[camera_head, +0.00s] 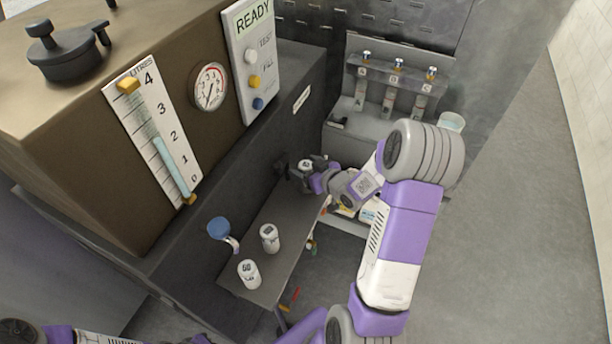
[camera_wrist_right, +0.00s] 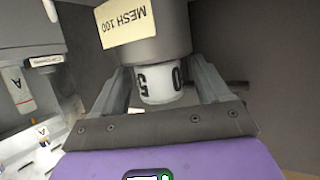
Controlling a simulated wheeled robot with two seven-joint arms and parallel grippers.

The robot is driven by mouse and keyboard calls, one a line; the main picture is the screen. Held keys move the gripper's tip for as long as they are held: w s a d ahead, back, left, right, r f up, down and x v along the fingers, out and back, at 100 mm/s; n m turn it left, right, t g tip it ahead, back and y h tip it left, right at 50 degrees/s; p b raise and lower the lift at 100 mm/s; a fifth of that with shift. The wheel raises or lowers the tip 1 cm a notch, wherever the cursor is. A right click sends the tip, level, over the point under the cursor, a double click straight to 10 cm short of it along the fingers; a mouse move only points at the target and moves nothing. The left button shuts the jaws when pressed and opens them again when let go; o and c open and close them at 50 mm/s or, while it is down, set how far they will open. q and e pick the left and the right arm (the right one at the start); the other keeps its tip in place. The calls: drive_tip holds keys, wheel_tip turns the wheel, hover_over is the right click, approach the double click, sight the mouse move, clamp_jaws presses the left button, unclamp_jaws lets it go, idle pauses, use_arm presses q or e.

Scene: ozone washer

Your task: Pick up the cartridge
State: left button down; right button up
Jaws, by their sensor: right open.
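A white cartridge with dark digits (camera_wrist_right: 160,82) shows in the right wrist view, its upper part hidden inside or behind a grey cylinder (camera_wrist_right: 145,28) labelled MESH 100. My right gripper (camera_head: 304,174) is open, with its fingers on either side of this cartridge; I cannot tell whether they touch it. In the head view the white top of a cartridge (camera_head: 306,163) shows at the gripper. Two more white cartridges, one (camera_head: 269,238) and another (camera_head: 249,273), stand upright on the grey shelf (camera_head: 283,223). My left gripper is not in view.
A brown washer (camera_head: 60,140) with gauge and level scale stands at the left. A blue round-topped part (camera_head: 219,228) sticks out beside the shelf. A grey rack (camera_head: 390,85) with several labelled bottles stands at the back. Open floor (camera_head: 510,240) lies at the right.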

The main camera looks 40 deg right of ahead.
drive_tip(key=c, duration=1.1)
